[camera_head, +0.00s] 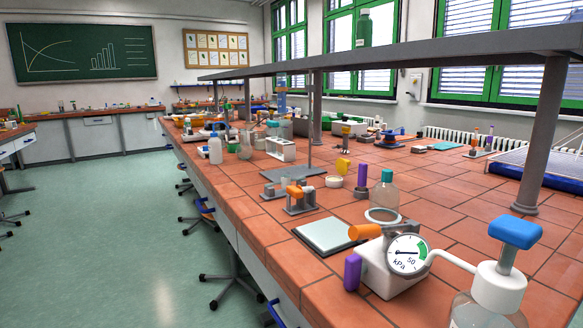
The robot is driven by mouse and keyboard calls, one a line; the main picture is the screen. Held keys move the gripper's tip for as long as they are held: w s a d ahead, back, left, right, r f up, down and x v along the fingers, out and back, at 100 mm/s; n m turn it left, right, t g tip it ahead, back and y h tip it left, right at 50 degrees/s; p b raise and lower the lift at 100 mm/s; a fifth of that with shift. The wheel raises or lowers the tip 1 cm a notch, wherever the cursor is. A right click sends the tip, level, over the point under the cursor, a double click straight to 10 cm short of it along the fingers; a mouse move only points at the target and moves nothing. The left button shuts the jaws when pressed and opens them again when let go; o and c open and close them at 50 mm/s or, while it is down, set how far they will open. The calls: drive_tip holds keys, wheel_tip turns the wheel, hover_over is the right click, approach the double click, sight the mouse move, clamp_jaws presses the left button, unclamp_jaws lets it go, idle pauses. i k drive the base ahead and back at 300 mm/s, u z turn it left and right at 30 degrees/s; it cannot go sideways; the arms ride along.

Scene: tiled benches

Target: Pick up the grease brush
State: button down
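I cannot pick out the grease brush for certain. A small upright purple-handled item (362,178) stands on the tiled bench (262,232) beside a clear bottle with a green cap (384,190). A yellow block-like item (343,166) is a little farther back, near a small white dish (334,181). An orange-topped metal fixture (299,196) stands farther left, near the bench edge. No part of my gripper shows in this view.
A pressure gauge (407,254) on a white box fills the near right, with a blue-topped bottle (499,283) beside it. A pale square plate (328,236) lies on the bench. A grey shelf (440,48) on posts spans above.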

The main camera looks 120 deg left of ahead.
sight(363, 169)
drive_tip(key=u, duration=1.7)
drive_tip(key=i, duration=3.4)
drive_tip(key=u, duration=2.25)
